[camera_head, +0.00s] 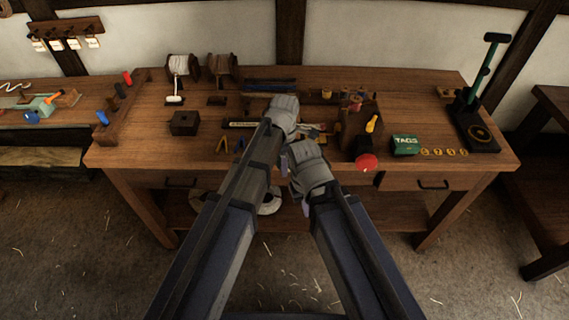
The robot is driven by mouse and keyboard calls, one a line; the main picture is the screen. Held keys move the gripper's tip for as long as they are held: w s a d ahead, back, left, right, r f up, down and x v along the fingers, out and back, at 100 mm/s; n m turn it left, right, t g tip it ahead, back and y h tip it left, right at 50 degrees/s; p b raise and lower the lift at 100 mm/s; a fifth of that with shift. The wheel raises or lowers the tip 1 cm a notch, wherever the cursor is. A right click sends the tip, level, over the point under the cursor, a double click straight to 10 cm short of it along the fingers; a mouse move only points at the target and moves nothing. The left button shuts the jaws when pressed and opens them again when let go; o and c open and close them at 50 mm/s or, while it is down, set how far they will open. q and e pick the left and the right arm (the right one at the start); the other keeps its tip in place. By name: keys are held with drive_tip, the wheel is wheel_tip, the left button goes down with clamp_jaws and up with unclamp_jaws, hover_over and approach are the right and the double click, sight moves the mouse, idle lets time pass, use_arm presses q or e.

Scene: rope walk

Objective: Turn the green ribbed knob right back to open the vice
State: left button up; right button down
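I cannot make out a green ribbed knob in the head view. A red round knob (367,162) shows at the front edge of the workbench, with a dark block (357,143) just behind it that may be part of the vice. My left gripper (284,112) is over the middle of the bench, left of and behind the red knob. My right gripper (308,172) is near the front edge, left of the red knob and apart from it. The fingers of both are hidden or too small to read, and my arms cover the bench between them.
The wooden workbench (140,142) carries a dark block (185,123), spools (180,68), a green TAGS box (405,144) with brass tags (444,152), and a green-handled press (482,90). A yellow-handled tool (372,123) stands behind the red knob. Bare wood lies at left front.

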use_arm(q)
clamp_jaws()
drive_tip(key=shift+f, duration=0.1)
idle(0.5)
drive_tip(key=shift+a+h+b, duration=0.1)
drive_tip(key=shift+h+b, duration=0.2)
drive_tip(key=shift+h, duration=0.5)
drive_tip(key=shift+f+h+b, duration=0.25)
drive_tip(key=shift+h+b, duration=0.35)
drive_tip(key=shift+h, duration=0.4)
drive_tip(key=shift+f+h+b, duration=0.1)
drive_tip(key=shift+h+b, duration=0.7)
drive_tip(key=shift+h, duration=0.2)
drive_tip(key=shift+h+b, duration=0.55)
drive_tip(key=shift+h, duration=0.05)
drive_tip(key=shift+r, duration=0.2)
